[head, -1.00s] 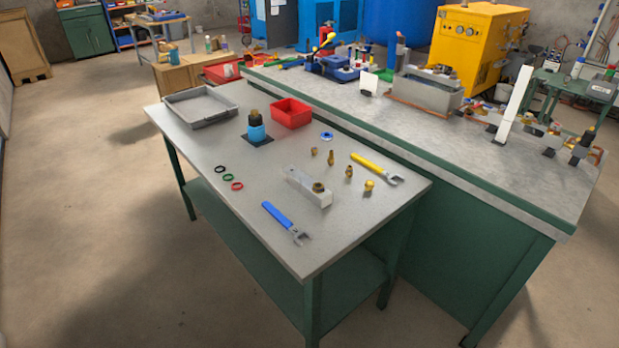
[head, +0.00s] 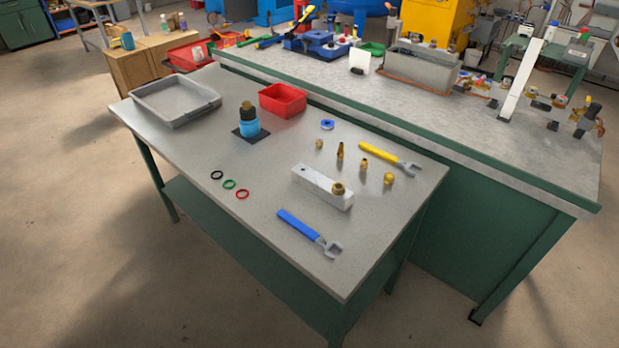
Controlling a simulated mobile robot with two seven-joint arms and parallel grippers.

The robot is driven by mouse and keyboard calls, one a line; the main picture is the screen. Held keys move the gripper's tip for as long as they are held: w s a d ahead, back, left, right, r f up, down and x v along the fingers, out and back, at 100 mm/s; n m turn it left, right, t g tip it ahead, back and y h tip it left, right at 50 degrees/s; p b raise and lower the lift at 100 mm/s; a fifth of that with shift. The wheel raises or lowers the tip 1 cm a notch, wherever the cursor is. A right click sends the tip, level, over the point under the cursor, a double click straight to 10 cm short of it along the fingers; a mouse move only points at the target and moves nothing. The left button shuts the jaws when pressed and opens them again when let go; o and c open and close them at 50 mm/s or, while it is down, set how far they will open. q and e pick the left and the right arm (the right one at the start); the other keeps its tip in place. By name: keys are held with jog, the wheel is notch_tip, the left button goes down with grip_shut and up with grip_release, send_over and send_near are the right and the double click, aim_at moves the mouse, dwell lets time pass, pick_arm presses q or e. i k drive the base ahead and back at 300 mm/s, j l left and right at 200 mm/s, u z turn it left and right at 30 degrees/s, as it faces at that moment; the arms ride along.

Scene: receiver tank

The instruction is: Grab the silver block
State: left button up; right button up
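The silver block (head: 313,183) is a pale, oblong metal block lying on the grey table (head: 190,170), right of the table's middle. A brass fitting (head: 338,189) sits on its right end, and a small dark hole shows near its left end. Nothing covers the block. Neither of my grippers shows in the head view.
A blue-handled wrench (head: 298,225) lies in front of the block, a yellow-handled one (head: 378,154) behind. Several brass fittings (head: 363,165) stand behind it. Three rings (head: 229,184) lie left. A blue-and-black bottle (head: 249,122), red bin (head: 283,99) and grey tray (head: 172,98) stand farther back.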

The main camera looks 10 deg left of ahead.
aim_at(335, 193)
jog(key=i+j, duration=0.15)
jog(key=j, duration=0.2)
jog(key=i+j, duration=0.1)
jog(key=j, duration=0.25)
jog(key=i+j, duration=0.15)
jog(key=j, duration=0.15)
jog(key=i+j, duration=0.1)
jog(key=j, duration=0.25)
